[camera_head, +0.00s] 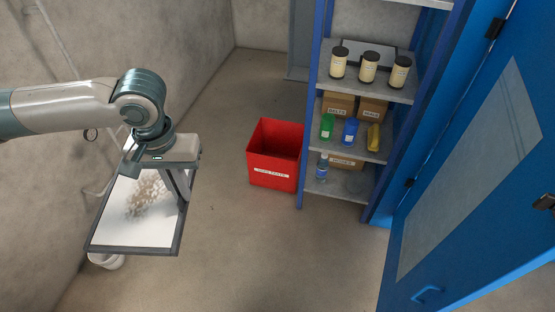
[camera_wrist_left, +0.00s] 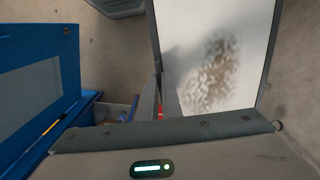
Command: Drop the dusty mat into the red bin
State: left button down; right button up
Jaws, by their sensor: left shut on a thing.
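The dusty mat (camera_head: 118,230) is a flat white panel with a dark frame and a brownish dirty patch. It hangs tilted under my left gripper (camera_head: 183,190), which is shut on its right edge. It also shows in the left wrist view (camera_wrist_left: 188,22), with the gripper fingers (camera_wrist_left: 168,100) at its edge. The red bin (camera_head: 273,175) stands on the floor to the right of the mat, apart from it. It is open at the top and has a white label on its front. My right gripper is in neither view.
A blue-framed shelf (camera_head: 302,150) with jars, boxes and bottles stands just right of the bin. An open blue door (camera_head: 440,235) is at the right. A white bucket (camera_head: 108,262) is partly hidden below the mat. The floor between mat and bin is clear.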

pick_arm(q)
jog(key=s+f, duration=0.4)
jog(key=f, duration=1.1)
jog(key=shift+w, duration=0.15)
